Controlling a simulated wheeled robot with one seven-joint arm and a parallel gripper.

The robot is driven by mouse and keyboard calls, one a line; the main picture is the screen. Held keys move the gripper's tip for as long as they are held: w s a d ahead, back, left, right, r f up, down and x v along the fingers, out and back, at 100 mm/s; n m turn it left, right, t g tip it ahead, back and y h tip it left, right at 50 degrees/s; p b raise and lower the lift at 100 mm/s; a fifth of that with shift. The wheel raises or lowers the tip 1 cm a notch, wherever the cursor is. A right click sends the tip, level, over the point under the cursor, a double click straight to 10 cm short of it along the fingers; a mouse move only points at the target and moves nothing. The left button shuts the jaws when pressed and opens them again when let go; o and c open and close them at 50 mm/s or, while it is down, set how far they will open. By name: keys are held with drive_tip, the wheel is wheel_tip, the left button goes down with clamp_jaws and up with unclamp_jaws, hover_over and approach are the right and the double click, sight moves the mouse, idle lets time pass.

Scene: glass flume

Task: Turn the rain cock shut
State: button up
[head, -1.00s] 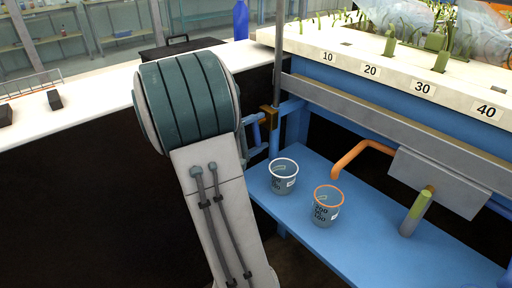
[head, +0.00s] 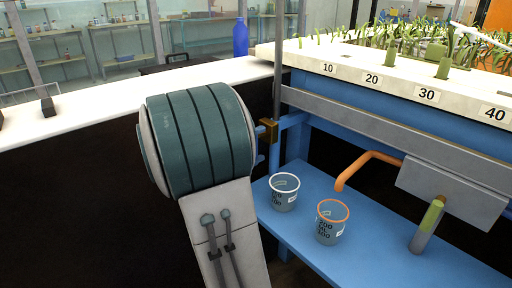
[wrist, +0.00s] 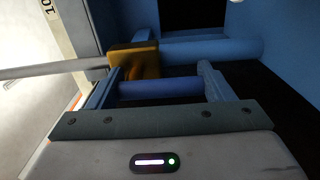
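The rain cock looks like the small brass block (head: 268,130) on the thin grey upright pipe (head: 279,60), beside the flume's blue frame. In the wrist view the brass block (wrist: 135,60) sits just beyond my left finger. My gripper (wrist: 160,85) is open, its two fingers wide apart. A blue bar (wrist: 160,88) spans the gap between the fingers; I cannot tell whether it is the cock's lever or part of the frame, or whether the fingers touch it. In the head view my arm hides most of the gripper.
Two cups, one white-rimmed (head: 284,193) and one orange-rimmed (head: 332,222), stand on the blue shelf (head: 390,262). An orange bent pipe (head: 368,163) hangs above it. The numbered flume edge (head: 400,86) with green plants is above. A blue bottle (head: 240,38) stands on the white counter (head: 80,112).

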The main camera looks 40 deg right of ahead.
drive_tip(key=o, duration=0.4)
drive_tip(key=a+p, duration=0.1)
drive_tip(key=a, duration=0.8)
drive_tip(key=w+a+p, duration=0.1)
drive_tip(key=a, duration=0.3)
drive_tip(key=shift+w+a+p, duration=0.1)
drive_tip(key=shift+a+p, duration=0.25)
drive_tip(key=shift+a, duration=0.05)
drive_tip(key=s+a+r+y+p, duration=0.6)
drive_tip(key=s+r+y+p, duration=0.45)
drive_tip(key=p, duration=0.55)
drive_tip(key=a+r+t+y+p, duration=0.1)
drive_tip(key=a+r+y+p, duration=0.1)
drive_tip(key=a+r+p, duration=0.2)
drive_tip(key=a+r+t+y+p, duration=0.2)
drive_tip(key=a+r+y+p, duration=0.1)
drive_tip(key=a+r+p, duration=0.1)
drive_tip(key=s+a+r+n+t+y+p, duration=0.1)
drive_tip(key=a+r+y+p, duration=0.1)
drive_tip(key=a+r+p, duration=0.3)
drive_tip(key=shift+r+y+p, duration=0.2)
drive_tip(key=shift+y+p, duration=0.05)
drive_tip(key=shift+p, duration=0.2)
